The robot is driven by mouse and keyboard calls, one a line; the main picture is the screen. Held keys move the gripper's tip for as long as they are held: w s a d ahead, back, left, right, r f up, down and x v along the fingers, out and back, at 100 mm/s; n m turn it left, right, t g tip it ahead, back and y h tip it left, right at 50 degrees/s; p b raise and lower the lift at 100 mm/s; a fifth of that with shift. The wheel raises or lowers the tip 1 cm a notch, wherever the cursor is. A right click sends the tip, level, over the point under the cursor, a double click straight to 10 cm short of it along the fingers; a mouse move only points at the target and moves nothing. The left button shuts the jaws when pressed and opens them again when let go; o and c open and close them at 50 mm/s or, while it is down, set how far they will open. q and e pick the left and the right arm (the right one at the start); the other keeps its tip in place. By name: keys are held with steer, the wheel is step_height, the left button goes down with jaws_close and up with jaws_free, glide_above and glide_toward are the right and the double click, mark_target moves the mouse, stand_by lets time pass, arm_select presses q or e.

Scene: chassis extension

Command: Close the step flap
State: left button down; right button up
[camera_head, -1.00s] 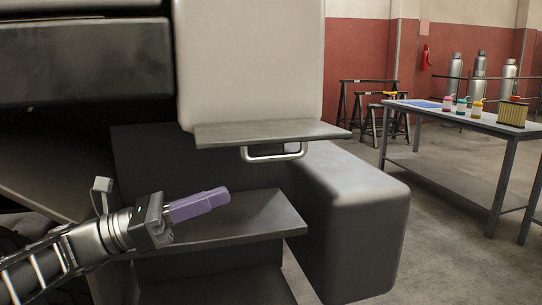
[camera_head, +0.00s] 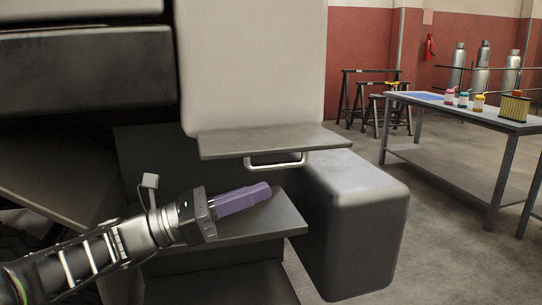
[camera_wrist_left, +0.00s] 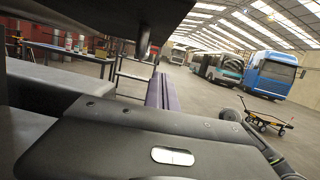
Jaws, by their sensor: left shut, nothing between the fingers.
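The step flap (camera_head: 270,139) is a flat grey panel that sticks out level below a pale upright panel. A metal loop handle (camera_head: 277,163) hangs under its front edge. My left gripper (camera_head: 267,188) has purple fingers that are shut and empty. In the head view it is below the flap and handle, above a lower dark step, and points right. The purple fingers also show in the left wrist view (camera_wrist_left: 160,92), with a dark overhanging surface above them. I cannot tell whether the fingers touch anything. My right gripper is not in view.
The lower dark step (camera_head: 270,222) lies under my left gripper. A rounded dark box (camera_head: 355,225) stands to the right of the steps. A grey workbench (camera_head: 470,118) with bottles is farther right. Open floor lies between the box and the bench.

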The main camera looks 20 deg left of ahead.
mark_target(272, 167)
arm_select(q)
steer(key=shift+w+d+r, duration=0.3)
steer(key=shift+d+r, duration=0.15)
steer(key=shift+r, duration=0.3)
steer(key=shift+w+d+r, duration=0.35)
steer(key=shift+d+r, duration=0.05)
steer(key=shift+r, duration=0.4)
steer(key=shift+w+d+r, duration=0.3)
steer(key=shift+d+r, duration=0.15)
steer(key=shift+r, duration=0.3)
